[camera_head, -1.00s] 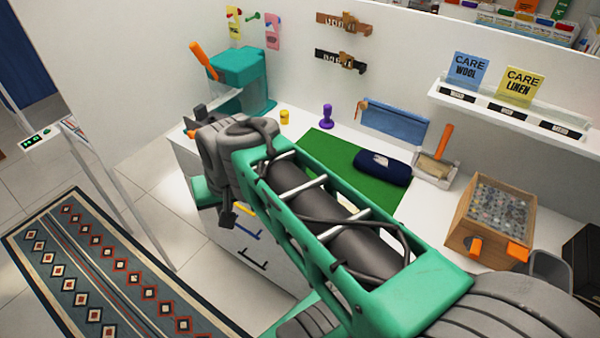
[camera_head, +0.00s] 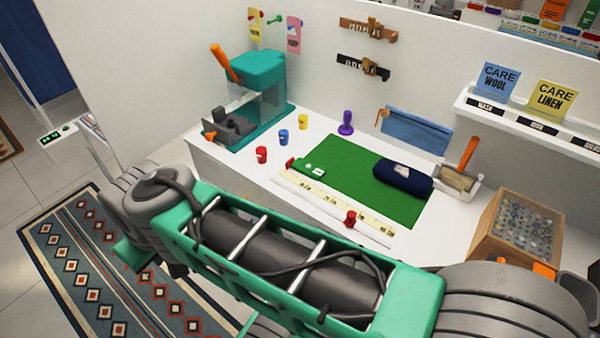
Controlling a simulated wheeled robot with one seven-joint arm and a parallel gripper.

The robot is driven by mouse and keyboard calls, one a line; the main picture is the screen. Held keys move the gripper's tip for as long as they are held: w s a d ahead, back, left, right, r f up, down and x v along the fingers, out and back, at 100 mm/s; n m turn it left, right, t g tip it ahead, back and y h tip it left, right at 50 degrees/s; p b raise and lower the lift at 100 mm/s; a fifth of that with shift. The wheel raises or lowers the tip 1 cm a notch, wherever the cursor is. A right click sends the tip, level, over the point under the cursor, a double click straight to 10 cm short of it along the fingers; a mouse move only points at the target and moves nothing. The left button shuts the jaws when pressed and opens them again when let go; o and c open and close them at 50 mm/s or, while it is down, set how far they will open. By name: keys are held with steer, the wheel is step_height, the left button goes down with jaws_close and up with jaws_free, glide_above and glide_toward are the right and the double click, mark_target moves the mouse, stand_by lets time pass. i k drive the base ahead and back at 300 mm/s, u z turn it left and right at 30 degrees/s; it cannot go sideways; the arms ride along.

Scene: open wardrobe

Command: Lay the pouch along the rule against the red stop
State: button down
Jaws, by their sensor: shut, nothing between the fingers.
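A dark navy pouch (camera_head: 400,177) with a small white label lies on the right part of the green mat (camera_head: 345,172). The cream rule (camera_head: 325,201) runs along the mat's front edge. A small red piece (camera_head: 290,164) is at the rule's left end, and a red knob (camera_head: 350,218) stands on or beside the rule farther right. I cannot tell for sure which is the red stop. The pouch is apart from the rule and both red pieces. My arm crosses the foreground; my gripper is not visible.
Red (camera_head: 261,154), blue (camera_head: 283,137) and yellow (camera_head: 303,122) small pieces stand left of the mat. A teal machine (camera_head: 255,85) is at the back left. A brush in a holder (camera_head: 458,180) and a wooden box (camera_head: 515,227) stand at the right.

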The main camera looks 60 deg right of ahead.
mark_target(311, 170)
steer(key=i, duration=1.65)
steer(key=z, duration=2.6)
